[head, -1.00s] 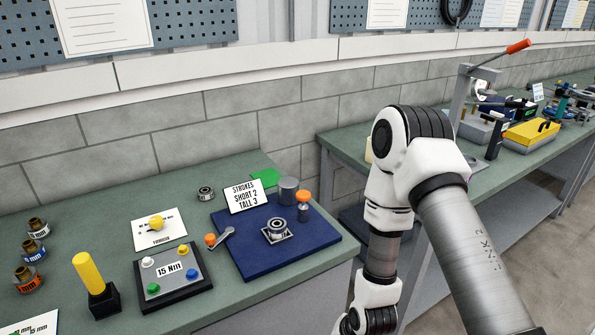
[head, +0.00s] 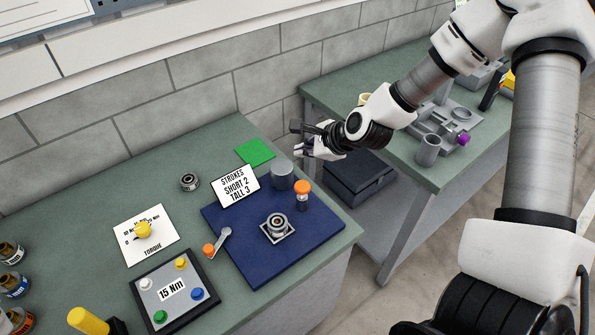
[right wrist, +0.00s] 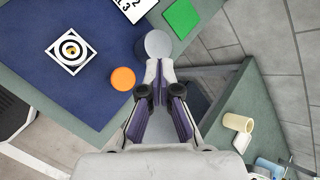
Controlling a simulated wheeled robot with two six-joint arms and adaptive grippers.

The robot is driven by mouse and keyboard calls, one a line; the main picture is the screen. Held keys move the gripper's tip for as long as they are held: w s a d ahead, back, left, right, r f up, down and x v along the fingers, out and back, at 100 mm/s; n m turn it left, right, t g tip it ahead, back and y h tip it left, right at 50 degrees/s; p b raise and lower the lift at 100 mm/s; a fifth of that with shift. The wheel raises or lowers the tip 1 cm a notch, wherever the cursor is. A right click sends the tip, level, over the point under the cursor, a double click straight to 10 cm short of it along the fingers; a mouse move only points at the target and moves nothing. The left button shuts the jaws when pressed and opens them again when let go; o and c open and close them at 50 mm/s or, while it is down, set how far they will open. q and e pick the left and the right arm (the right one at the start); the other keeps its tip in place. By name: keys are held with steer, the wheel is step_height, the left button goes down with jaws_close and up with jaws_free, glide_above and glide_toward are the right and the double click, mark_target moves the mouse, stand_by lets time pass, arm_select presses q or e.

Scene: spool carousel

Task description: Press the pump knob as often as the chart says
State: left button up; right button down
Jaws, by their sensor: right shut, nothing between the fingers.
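The chart (head: 235,187) reads "STROKES SHORT 2 TALL 3" and stands on the blue mat. The pump's round orange knob (head: 302,187) tops a short grey post near the mat's right edge; it also shows in the right wrist view (right wrist: 123,78). A plain grey cylinder (head: 281,176) stands just behind it. My right gripper (head: 302,151) is shut and empty, beyond the cylinder and off the knob. In the right wrist view its fingertips (right wrist: 160,77) lie right of the knob and below the cylinder (right wrist: 159,44). My left gripper is not in view.
A ringed round part on a square plate (head: 277,230) and an orange-tipped lever (head: 209,250) lie near the knob. A green square (head: 255,152) is behind the chart. A button box (head: 172,289) is left. A gap separates this bench from a second bench (head: 340,88).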

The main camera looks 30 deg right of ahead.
mark_target(304, 186)
steer(key=f+b, duration=0.2)
steer(key=f, duration=0.1)
steer(key=f+b, duration=0.5)
steer(key=b, duration=0.1)
steer(key=shift+s+f, duration=0.25)
steer(key=shift+f, duration=0.15)
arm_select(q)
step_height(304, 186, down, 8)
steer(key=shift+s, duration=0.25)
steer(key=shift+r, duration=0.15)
arm_select(e)
steer(key=shift+s+a+r, duration=0.1)
steer(key=shift+r, duration=0.05)
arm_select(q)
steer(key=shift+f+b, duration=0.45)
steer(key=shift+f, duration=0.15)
arm_select(e)
steer(key=shift+f, duration=0.5)
